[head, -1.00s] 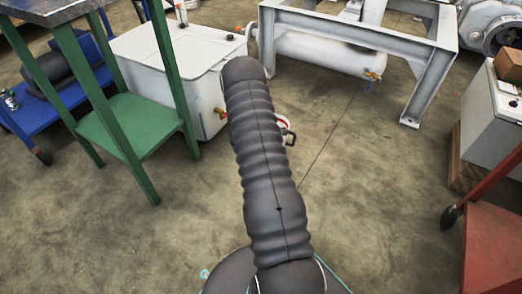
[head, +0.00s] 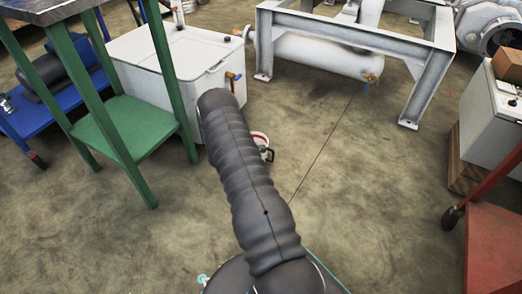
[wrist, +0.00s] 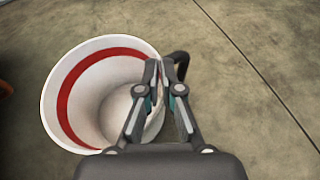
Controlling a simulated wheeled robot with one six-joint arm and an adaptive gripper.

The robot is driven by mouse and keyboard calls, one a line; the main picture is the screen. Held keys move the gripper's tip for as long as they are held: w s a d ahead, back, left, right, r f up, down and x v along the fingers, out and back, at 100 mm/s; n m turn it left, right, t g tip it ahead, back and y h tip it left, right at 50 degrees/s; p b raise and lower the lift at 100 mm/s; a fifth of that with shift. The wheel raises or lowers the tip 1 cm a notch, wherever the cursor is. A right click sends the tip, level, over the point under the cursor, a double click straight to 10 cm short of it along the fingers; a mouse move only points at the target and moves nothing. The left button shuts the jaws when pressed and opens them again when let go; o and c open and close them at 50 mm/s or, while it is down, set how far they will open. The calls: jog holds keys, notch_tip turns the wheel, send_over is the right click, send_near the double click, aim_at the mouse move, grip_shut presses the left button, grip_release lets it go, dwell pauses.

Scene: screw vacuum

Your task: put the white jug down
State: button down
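The white jug (wrist: 85,70) is a wide open vessel with a red band inside and a black handle (wrist: 180,60) on its right. In the wrist view my gripper (wrist: 160,72) is at the jug's right wall beside the handle, one finger inside and one outside, closed on the rim. In the head view only a small part of the jug (head: 260,138) shows, to the right of my arm, which hides the rest and my gripper. I cannot tell whether the jug's base touches the floor.
A green stand (head: 125,125) and a white tank (head: 170,60) with a tap stand at the left. A grey metal frame (head: 355,40) is at the back. A red cart (head: 492,235) is at the right. The concrete floor (head: 350,180) between is clear.

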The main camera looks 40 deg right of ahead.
jog(key=c, duration=1.3)
grip_release()
